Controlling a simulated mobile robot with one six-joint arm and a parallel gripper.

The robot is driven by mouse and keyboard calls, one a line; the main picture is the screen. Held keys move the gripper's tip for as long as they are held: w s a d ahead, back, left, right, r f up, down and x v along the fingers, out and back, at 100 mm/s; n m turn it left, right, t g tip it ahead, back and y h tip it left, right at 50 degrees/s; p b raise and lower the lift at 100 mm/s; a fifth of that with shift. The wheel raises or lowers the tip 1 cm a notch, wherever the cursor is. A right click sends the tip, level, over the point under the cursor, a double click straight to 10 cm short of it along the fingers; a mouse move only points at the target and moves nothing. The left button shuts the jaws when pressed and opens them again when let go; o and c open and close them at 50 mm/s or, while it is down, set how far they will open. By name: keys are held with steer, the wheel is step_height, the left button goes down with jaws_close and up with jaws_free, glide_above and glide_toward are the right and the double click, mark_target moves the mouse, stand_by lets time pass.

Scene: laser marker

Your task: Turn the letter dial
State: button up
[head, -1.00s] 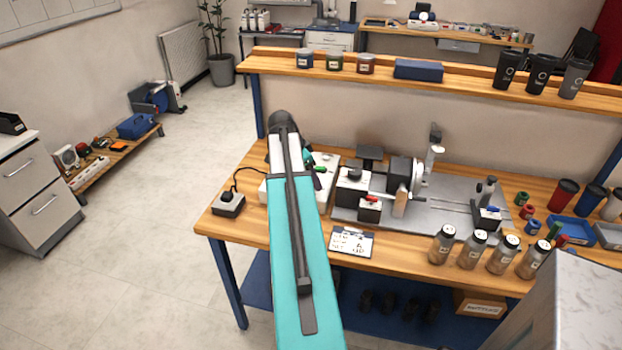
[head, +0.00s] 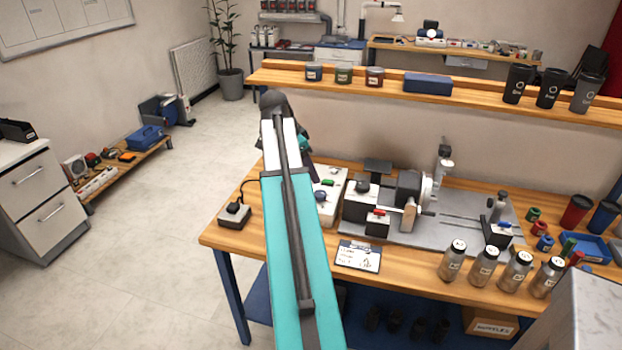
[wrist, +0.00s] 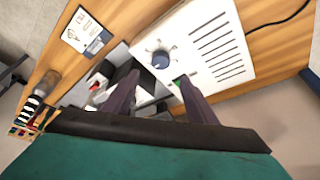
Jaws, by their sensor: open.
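A round blue-grey dial (wrist: 160,59) with small marks around it sits on a white control box (wrist: 210,55) in the wrist view. I cannot read any letters on it. My gripper (wrist: 157,82) is open and empty, its two dark fingers pointing towards the box. The dial appears between and just beyond the fingertips, with no contact visible. A green button (wrist: 178,81) beside the dial is partly covered by the right finger. In the head view the dial (head: 320,197) shows to the right of my arm, which hides part of the box (head: 330,212).
Right of the box stands a machine with a round chuck (head: 424,188) on a grey plate (head: 470,232). A printed card (head: 357,256) lies near the bench's front edge. Several bottles (head: 484,266) stand further right. A small black-knobbed box (head: 235,215) sits at the left end.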

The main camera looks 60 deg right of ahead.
steer(key=shift+v, duration=1.6)
step_height(320, 180, up, 7)
steer(key=p, duration=0.4)
